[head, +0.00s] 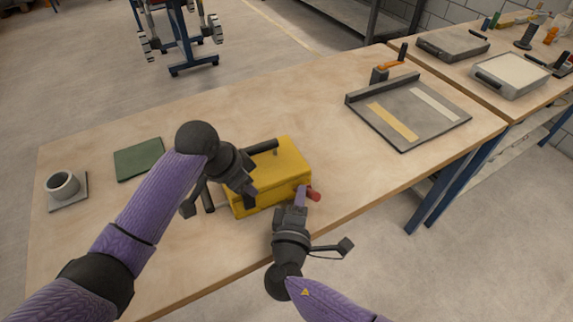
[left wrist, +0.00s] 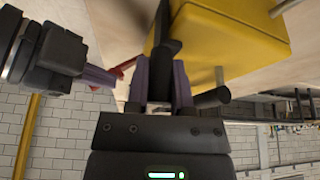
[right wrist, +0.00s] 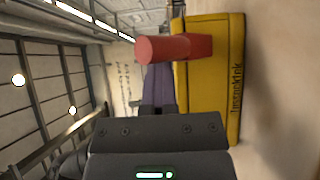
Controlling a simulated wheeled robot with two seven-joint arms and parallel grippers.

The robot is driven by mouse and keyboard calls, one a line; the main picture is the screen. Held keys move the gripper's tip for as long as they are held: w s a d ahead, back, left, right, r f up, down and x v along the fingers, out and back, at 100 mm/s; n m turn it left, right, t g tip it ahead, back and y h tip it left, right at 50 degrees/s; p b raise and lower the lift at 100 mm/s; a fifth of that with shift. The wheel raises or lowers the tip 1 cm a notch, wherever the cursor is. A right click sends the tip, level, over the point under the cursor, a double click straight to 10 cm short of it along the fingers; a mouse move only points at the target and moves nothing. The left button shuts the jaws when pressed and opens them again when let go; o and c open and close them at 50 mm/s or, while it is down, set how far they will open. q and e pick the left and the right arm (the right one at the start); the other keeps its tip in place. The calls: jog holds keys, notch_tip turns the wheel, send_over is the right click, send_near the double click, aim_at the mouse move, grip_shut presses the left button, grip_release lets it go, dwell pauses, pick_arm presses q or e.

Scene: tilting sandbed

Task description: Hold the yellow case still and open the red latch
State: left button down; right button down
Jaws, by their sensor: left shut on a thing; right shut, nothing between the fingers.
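The yellow case (head: 285,158) sits on the wooden table near its front edge. My left gripper (left wrist: 165,82) is at the case's left front side, shut on a dark handle-like bar (left wrist: 168,40) next to the case; the exact grip is partly hidden. The red latch (head: 313,194) sticks out at the right end of the case and shows large in the right wrist view (right wrist: 175,48). My right gripper (head: 301,195) is shut and empty, its purple fingers right beside the latch. I cannot tell whether they touch it.
A green mat (head: 139,158) and a grey cup (head: 62,185) on a small plate lie at the left. A grey tray (head: 378,136) with two strips lies at the back right. The table's front edge is close to the case. The table's middle back is clear.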

pick_arm(q)
jog(key=shift+a, duration=0.1)
pick_arm(e)
jog(key=shift+d+f, duration=0.15)
jog(key=v, duration=1.2)
